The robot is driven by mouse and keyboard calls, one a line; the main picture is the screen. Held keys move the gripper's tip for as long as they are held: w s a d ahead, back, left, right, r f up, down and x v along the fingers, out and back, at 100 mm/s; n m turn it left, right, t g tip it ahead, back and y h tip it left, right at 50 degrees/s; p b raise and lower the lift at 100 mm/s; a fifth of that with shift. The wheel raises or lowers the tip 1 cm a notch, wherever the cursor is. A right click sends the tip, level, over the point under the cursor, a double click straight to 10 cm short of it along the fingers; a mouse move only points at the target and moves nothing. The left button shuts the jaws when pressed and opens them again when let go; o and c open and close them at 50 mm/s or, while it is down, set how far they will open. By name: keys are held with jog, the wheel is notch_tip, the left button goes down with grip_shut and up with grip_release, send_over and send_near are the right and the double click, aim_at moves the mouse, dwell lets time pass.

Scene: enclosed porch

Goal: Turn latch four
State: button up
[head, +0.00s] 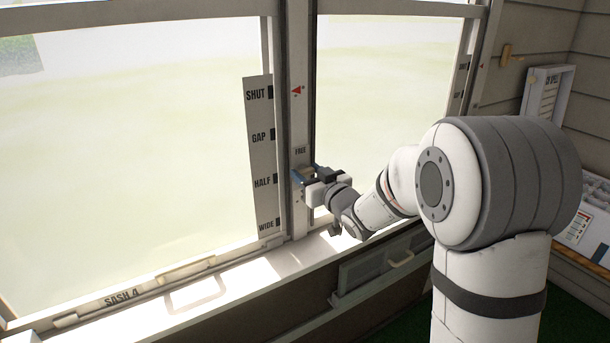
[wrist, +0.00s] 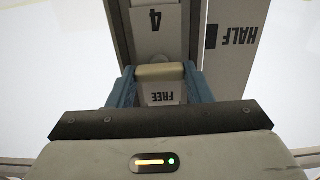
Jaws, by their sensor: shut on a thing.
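Latch four is a small tan handle (wrist: 160,71) on the window post, seen in the wrist view. A plate marked "4" (wrist: 155,20) is on one side of it and a "FREE" label (wrist: 163,97) on the other. My gripper (head: 304,176) is at the post just below the "FREE" label (head: 300,150) in the head view. Its blue fingers lie on both sides of the handle in the wrist view, shut on it. The gripper hides most of the latch in the head view.
Sash 4 (head: 122,298) fills the left. A scale card (head: 258,205) beside the post reads SHUT, GAP, HALF and WIDE. A red arrow (head: 297,91) is on the post near SHUT. The sill (head: 215,290) runs below. A drawer-like panel with a handle (head: 402,260) is under it.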

jog(key=n+b, duration=0.6)
jog(key=b, duration=0.1)
jog(key=n+b, duration=0.6)
jog(key=b, duration=0.1)
jog(key=f+n+b, duration=0.1)
jog(key=n+b, duration=0.4)
jog(key=b, duration=0.2)
jog(key=shift+s+a+f+n, duration=0.1)
jog(key=shift+s+a+n, duration=0.05)
jog(key=shift+n, duration=0.25)
jog(key=o, duration=0.9)
jog(key=shift+r, duration=0.2)
jog(key=shift+o, duration=0.4)
jog(key=shift+r, duration=0.15)
jog(key=shift+s, duration=0.15)
